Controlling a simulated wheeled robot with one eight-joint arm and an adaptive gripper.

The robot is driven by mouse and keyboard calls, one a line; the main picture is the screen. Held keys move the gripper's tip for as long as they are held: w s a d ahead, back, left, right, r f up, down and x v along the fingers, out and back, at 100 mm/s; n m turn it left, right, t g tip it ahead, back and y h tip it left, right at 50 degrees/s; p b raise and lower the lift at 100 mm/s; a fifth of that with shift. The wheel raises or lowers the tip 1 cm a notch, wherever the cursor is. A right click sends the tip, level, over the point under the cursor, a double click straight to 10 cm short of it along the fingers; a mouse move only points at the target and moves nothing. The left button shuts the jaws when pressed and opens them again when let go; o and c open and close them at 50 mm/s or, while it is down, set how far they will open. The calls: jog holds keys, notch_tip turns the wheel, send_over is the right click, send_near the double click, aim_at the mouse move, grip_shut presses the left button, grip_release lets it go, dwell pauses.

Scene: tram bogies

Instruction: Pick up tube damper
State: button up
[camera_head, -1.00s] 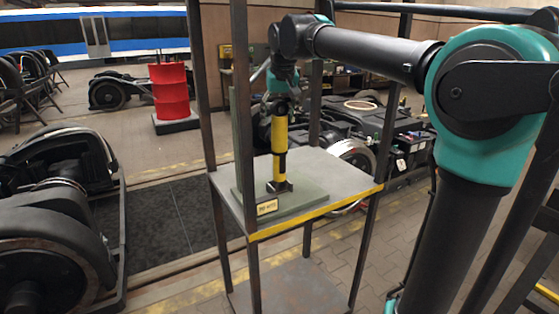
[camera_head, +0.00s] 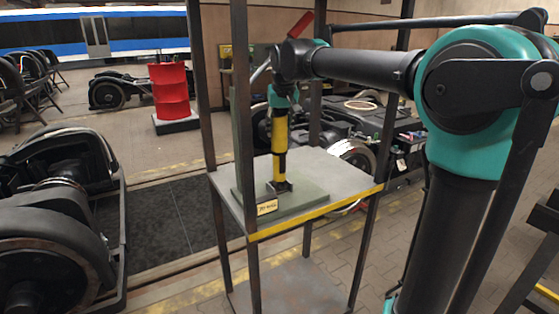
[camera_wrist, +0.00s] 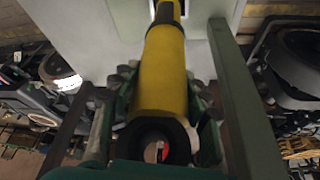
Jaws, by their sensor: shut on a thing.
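The tube damper (camera_head: 280,148) is a yellow and black cylinder. It stands upright in a dark bracket (camera_head: 281,187) on the green plate of a metal stand (camera_head: 340,172). In the wrist view the damper (camera_wrist: 161,80) runs away from the camera, with its dark ring-shaped end (camera_wrist: 158,143) nearest. My gripper (camera_head: 282,108) is at the damper's top end, reaching down from above. In the wrist view the fingers of my gripper (camera_wrist: 158,112) lie on both sides of the yellow tube, shut on it. The damper's foot is still at the bracket.
Upright posts (camera_head: 243,110) of the stand rise close around the damper. A small label plate (camera_head: 267,207) sits on the front edge. A red barrel (camera_head: 170,90) stands behind on the left, and bogies (camera_head: 50,220) lie to the left and behind.

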grip_shut()
jog(key=shift+r, duration=0.15)
